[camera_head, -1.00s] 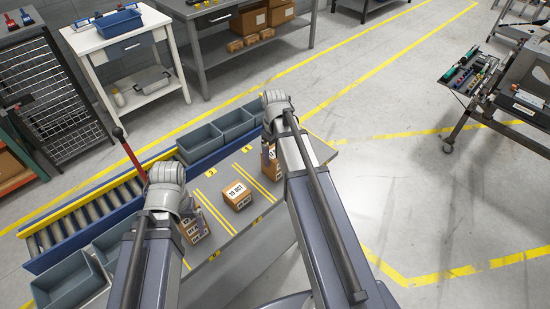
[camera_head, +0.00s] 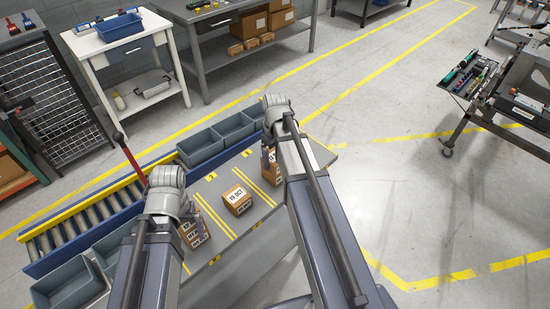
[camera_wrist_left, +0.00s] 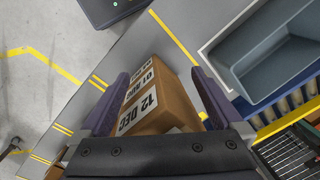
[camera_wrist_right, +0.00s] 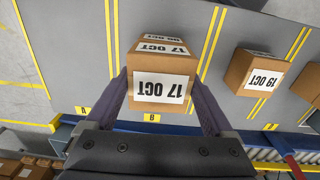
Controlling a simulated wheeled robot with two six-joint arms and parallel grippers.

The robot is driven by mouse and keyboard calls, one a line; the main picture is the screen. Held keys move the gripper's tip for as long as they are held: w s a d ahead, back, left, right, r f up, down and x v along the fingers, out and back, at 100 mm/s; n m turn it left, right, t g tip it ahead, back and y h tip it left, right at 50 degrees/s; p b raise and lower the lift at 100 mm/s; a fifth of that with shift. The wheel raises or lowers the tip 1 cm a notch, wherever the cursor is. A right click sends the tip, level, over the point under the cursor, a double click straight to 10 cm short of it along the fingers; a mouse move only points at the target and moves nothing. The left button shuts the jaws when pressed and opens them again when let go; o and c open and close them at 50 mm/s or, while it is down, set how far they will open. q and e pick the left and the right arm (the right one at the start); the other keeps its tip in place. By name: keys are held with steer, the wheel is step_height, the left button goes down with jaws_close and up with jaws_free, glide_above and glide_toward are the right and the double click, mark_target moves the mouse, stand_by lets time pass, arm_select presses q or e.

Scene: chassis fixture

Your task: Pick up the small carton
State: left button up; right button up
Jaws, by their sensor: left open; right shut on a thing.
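Three brown cartons with white date labels are on or over the grey bench. The middle carton (camera_head: 237,199), labelled 19 OCT, stands free on the bench; it also shows in the right wrist view (camera_wrist_right: 255,72). My right gripper (camera_wrist_right: 160,98) is shut on the right carton (camera_wrist_right: 162,88), labelled 17 OCT. Whether that carton touches the bench is unclear. My left gripper (camera_wrist_left: 157,100) is open, with its fingers on either side of the left carton (camera_wrist_left: 155,85), labelled 12 DEC. The left carton is partly hidden by my left gripper in the head view.
Grey bins (camera_head: 200,148) and a blue-edged roller conveyor (camera_head: 85,225) run along the bench's far side. A red lever (camera_head: 130,158) rises near my left gripper. The floor right of the bench is clear up to a tool cart (camera_head: 475,85).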

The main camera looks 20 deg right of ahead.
arm_select(q)
step_height(320, 180, up, 14)
steer(key=p, duration=1.3)
steer(key=shift+p, duration=0.3)
steer(key=shift+f, duration=0.15)
arm_select(e)
step_height(320, 180, up, 14)
steer(key=shift+f, duration=0.15)
steer(key=shift+a+f, duration=0.1)
